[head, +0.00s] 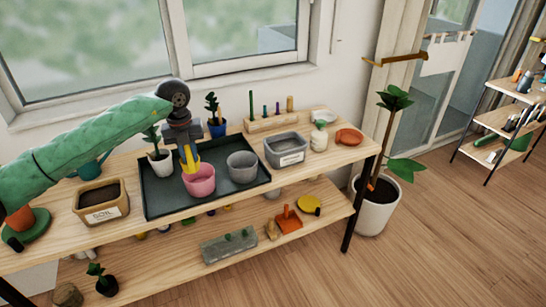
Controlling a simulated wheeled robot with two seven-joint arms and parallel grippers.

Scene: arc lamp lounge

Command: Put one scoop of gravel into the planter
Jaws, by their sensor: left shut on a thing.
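My left gripper (187,150) comes in from the left and points down over the dark tray. It is shut on a yellow scoop (189,160), whose lower end is at or just above the back rim of a pink pot (200,182); I cannot tell whether it is inside. A grey pot (242,168) stands right of the pink one on the tray. Either pot could be the planter. A grey labelled bin (287,152), its label too small to read, stands right of the tray and seems to hold grey gravel. My right gripper is not in view.
The dark tray (158,207) lies on the wooden bench. A soil bin (101,210) stands left of it. A white-potted plant (160,163) and a blue-potted plant (217,128) stand behind. A jar (319,140) and an orange saucer (349,137) are at the right.

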